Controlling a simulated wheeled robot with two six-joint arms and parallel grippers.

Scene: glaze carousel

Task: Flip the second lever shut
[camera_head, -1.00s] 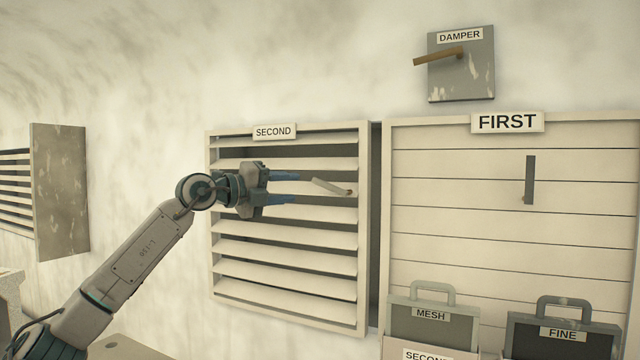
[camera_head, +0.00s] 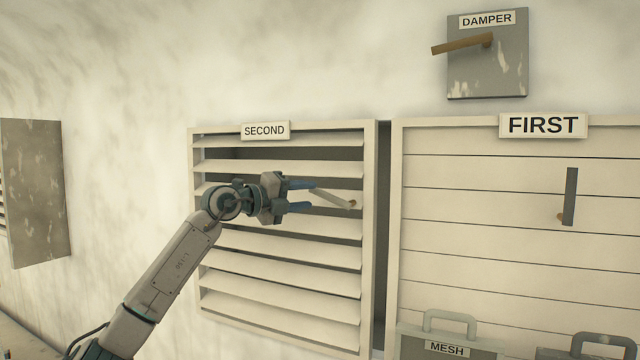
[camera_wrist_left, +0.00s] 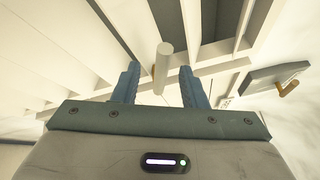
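The louvre panel labelled SECOND (camera_head: 284,258) is on the wall with its slats tilted open and dark gaps between them. Its pale lever (camera_head: 334,199) sticks out leftward from a pivot at the right of the panel, sloping slightly. My left gripper (camera_head: 300,194) is open, with its blue fingers at the lever's free end. In the left wrist view the lever (camera_wrist_left: 163,62) reaches between the two spread fingertips, with gaps on both sides. My right gripper is not in view.
The FIRST panel (camera_head: 480,238) at right has closed slats and an upright grey lever (camera_head: 570,196). A DAMPER plate (camera_head: 487,75) with a brown handle is above. A MESH frame (camera_head: 447,345) stands below. A rusty grey panel (camera_head: 36,192) is at far left.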

